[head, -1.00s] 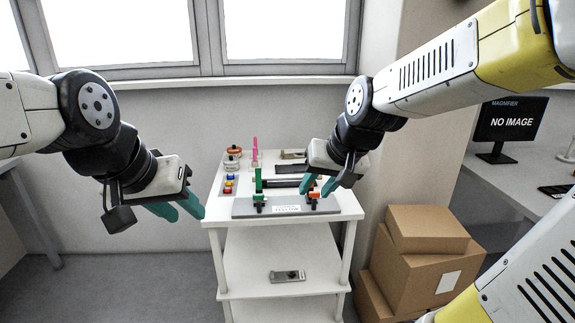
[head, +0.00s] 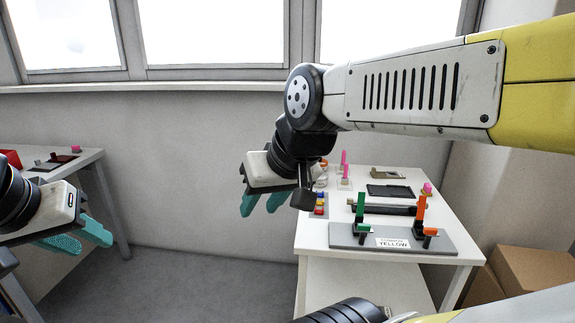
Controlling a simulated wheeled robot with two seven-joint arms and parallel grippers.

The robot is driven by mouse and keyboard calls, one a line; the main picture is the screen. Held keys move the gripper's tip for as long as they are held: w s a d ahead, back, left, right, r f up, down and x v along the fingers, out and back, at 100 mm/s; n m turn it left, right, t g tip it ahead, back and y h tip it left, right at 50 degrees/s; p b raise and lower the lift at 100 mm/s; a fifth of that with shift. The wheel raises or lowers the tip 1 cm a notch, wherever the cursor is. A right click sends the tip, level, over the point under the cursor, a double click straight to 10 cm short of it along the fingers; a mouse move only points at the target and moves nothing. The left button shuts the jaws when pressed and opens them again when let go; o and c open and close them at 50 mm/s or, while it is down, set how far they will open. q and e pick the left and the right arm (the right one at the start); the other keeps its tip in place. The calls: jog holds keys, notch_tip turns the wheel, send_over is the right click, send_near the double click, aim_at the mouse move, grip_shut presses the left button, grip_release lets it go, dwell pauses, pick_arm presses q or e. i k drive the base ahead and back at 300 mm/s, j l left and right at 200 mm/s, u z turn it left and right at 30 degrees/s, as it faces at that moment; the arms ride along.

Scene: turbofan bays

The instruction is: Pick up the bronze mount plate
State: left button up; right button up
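A small tan-bronze plate (head: 388,172), probably the bronze mount plate, lies flat at the back of the white cart's top (head: 450,262). My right gripper (head: 262,203) hangs off the cart's left edge, well left of the plate, with its teal fingers apart and nothing between them. My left gripper (head: 84,240) is at the far left, in front of the side table, its teal fingers apart and empty. Neither gripper touches the plate.
A grey base (head: 345,236) with green and orange upright clamps and a YELLOW label stands at the cart's front. A black tray (head: 390,191) lies just before the plate. A side table (head: 92,156) is at left; cardboard boxes (head: 535,268) are at right.

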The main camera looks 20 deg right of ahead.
aim_at(385, 174)
jog(key=i+j+u, duration=0.55)
jog(key=i+u, duration=0.2)
jog(key=i+z, duration=0.25)
jog(key=i, duration=0.15)
jog(key=i+j+z, duration=0.25)
jog(key=i, duration=0.2)
jog(key=i+l+z, duration=0.15)
jog(key=i+z, duration=0.25)
jog(key=i+l+z, duration=0.1)
jog(key=z, duration=0.3)
jog(key=i+z, duration=0.4)
jog(key=i+j+z, duration=0.15)
jog(key=z, duration=0.25)
jog(key=i+l+z, duration=0.15)
jog(key=i+z, duration=0.35)
jog(key=i, duration=0.15)
jog(key=i+j+z, duration=0.1)
jog(key=i+z, duration=0.4)
jog(key=i, duration=0.15)
